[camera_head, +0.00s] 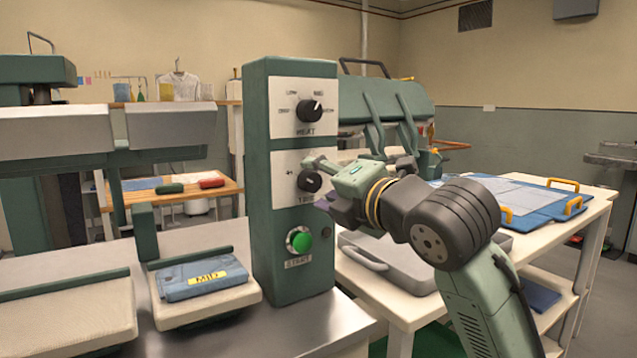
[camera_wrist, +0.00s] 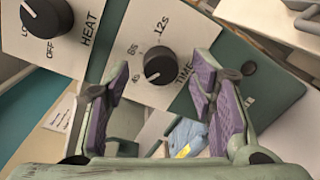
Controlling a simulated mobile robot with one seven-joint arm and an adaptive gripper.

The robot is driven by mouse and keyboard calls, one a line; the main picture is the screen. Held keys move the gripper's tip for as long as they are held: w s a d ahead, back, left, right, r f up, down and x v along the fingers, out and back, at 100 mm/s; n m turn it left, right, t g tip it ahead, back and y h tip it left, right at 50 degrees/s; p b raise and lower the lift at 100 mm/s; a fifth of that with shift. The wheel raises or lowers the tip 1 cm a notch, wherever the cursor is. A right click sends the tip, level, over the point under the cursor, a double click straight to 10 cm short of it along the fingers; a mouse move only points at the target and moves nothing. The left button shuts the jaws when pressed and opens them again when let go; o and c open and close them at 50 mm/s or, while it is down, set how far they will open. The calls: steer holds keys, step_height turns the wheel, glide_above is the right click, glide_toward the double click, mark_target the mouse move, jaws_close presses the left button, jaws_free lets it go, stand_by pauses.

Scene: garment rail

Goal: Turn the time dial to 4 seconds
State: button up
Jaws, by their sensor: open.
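The time dial (camera_head: 310,181) is a round black knob on the white TIME plate of the green control box (camera_head: 262,150). In the wrist view the time dial (camera_wrist: 158,67) has a white mark on its lower left side, towards the lowest label, which seems to read 4s. Labels 8s and 12s stand above it. My gripper (camera_head: 318,183) is in front of the plate from the right. In the wrist view my gripper (camera_wrist: 160,82) is open, its purple pads on either side of the dial and apart from it.
The black HEAT knob (camera_head: 310,111) is above the time dial, and the green START button (camera_head: 300,241) is below. A folded blue garment (camera_head: 190,280) with a yellow label lies on a pad at left. A grey tray (camera_head: 385,258) lies on the white table at right.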

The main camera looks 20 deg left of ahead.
steer(key=v, duration=1)
steer(key=shift+d, duration=0.15)
steer(key=shift+s+d, duration=0.1)
steer(key=shift+s, duration=0.05)
